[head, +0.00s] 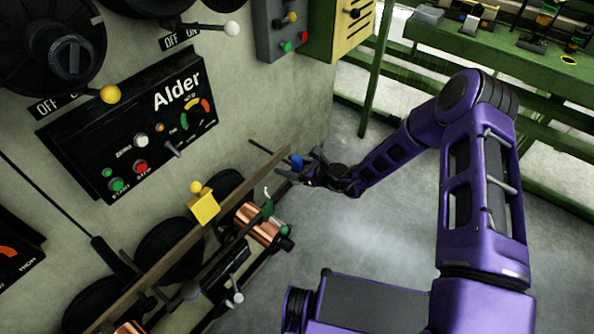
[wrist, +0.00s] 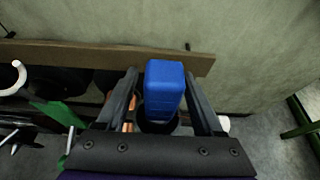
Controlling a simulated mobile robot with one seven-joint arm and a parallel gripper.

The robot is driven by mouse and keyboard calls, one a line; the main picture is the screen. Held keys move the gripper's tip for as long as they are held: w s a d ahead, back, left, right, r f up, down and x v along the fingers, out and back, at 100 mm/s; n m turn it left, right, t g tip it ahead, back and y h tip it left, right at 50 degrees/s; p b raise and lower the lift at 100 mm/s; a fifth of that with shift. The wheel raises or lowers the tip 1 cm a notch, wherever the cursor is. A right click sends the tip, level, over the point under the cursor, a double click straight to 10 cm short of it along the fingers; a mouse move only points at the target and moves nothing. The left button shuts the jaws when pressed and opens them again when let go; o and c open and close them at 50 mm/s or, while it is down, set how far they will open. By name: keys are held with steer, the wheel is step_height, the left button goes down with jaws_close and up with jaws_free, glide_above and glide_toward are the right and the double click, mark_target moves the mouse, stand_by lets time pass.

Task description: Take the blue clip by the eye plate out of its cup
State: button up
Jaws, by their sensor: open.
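The blue clip (wrist: 164,82) stands as a rounded blue block in the wrist view, its lower end in a dark round cup (wrist: 157,126). My gripper (wrist: 161,80) is open, with one finger on each side of the clip. A narrow gap shows on the right; on the left I cannot tell whether the finger touches. In the head view the clip (head: 297,161) is a small blue spot at my gripper (head: 296,176), near the rail's far end. The cup is hidden there. I cannot pick out the eye plate for sure.
A wooden rail (head: 180,251) runs along the machine wall beside the clip. A copper spool (head: 258,226), a yellow block (head: 204,206) and a white hook (wrist: 12,78) lie to the left. A green bench (head: 480,50) stands at the back right. Open floor lies right of the rail.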

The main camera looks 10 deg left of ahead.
jaws_close()
steer(key=shift+r, duration=0.1)
stand_by(0.3)
step_height(320, 180, up, 10)
steer(key=p, duration=0.1)
steer(key=shift+p, duration=0.35)
